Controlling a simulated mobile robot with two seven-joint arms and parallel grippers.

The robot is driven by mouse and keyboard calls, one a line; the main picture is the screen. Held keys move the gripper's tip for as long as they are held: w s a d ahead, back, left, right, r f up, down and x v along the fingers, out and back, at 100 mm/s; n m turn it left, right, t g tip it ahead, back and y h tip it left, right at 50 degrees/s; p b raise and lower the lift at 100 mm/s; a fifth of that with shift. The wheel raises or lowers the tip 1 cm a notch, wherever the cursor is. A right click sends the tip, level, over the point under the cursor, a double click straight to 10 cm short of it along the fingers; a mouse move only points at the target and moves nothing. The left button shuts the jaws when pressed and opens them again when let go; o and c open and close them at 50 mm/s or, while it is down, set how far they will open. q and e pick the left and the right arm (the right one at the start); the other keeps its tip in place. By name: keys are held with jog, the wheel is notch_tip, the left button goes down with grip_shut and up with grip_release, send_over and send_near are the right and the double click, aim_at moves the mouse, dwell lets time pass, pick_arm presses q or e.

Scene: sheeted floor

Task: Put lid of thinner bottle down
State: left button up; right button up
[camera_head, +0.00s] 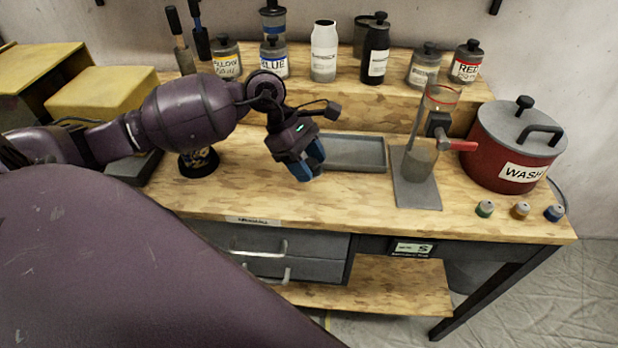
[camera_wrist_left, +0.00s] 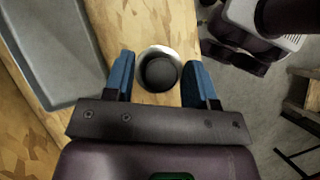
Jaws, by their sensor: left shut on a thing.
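My left gripper (camera_head: 308,172) is over the front middle of the workbench, pointing down, its blue fingers close to the bench top. In the left wrist view, a small round lid (camera_wrist_left: 158,72) with a dark knob and a pale rim sits between the blue fingers, and the gripper is shut on it. The lid is hidden by the fingers in the head view. On the back shelf, a pale bottle (camera_head: 323,52) shows no dark knob on top, unlike its neighbours; its label is too small to read. My right gripper is not in view.
A grey tray (camera_head: 352,153) lies just right of the gripper. A stand with a clear funnel (camera_head: 424,155) and a red WASH pot (camera_head: 510,150) are further right. A dark container (camera_head: 198,163) stands under my left arm. Bare wood lies along the bench front.

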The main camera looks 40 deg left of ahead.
aim_at(317, 195)
pick_arm(q)
jog(key=shift+f, duration=2.5)
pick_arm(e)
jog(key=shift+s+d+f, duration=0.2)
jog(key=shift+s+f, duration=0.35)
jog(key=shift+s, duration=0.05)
pick_arm(q)
jog(key=shift+f+b, duration=0.55)
jog(key=shift+f, duration=0.05)
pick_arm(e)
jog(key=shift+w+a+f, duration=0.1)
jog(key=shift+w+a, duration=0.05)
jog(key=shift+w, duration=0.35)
